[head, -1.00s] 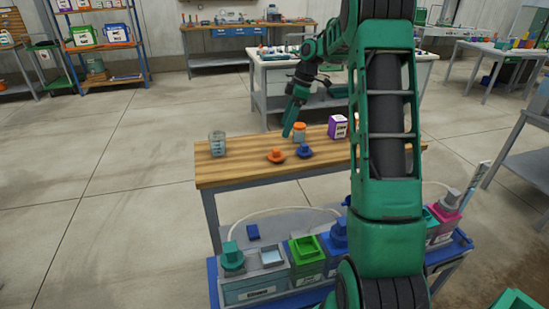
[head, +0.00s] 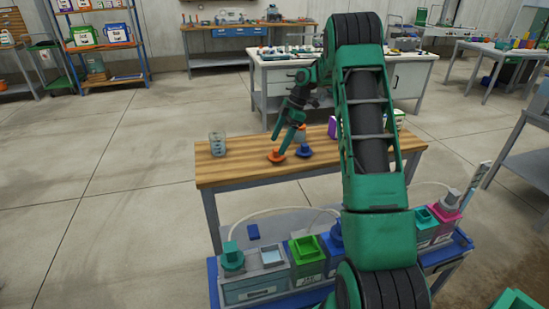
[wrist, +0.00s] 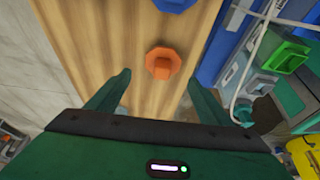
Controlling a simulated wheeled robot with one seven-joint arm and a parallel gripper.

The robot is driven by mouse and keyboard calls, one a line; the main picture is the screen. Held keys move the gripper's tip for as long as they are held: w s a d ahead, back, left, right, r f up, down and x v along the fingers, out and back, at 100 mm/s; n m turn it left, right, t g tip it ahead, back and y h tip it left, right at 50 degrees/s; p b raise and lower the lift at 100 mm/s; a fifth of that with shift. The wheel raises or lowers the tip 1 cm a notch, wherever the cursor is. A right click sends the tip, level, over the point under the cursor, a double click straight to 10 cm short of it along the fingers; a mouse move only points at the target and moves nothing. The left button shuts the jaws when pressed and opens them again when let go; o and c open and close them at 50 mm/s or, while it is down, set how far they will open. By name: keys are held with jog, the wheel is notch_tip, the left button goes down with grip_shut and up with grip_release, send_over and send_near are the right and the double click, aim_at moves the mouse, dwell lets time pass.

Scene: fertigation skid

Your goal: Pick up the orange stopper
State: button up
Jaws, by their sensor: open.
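The orange stopper (head: 276,156) sits on the wooden bench top (head: 230,178). It has a wide octagonal base with a raised knob, and in the wrist view the orange stopper (wrist: 163,63) lies ahead of the fingertips, roughly centred between them. My gripper (head: 286,142) is just above the stopper in the head view. In the wrist view my gripper (wrist: 160,82) has its two fingers spread wide with nothing between them. A blue stopper (head: 303,151) is beside the orange one; it also shows in the wrist view (wrist: 172,4).
A clear beaker (head: 217,144) stands at the bench's left. An orange-lidded jar (head: 300,133) and a purple box (head: 332,128) are partly hidden behind my arm. A lower skid with a green container (head: 307,255) is in front. Bench wood left of the stoppers is clear.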

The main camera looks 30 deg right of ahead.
aim_at(277, 149)
jog(key=x, duration=0.4)
jog(key=shift+f, duration=0.4)
jog(key=shift+c, duration=0.2)
jog(key=c, duration=1.1)
jog(key=shift+o, duration=0.2)
jog(key=shift+r, duration=0.1)
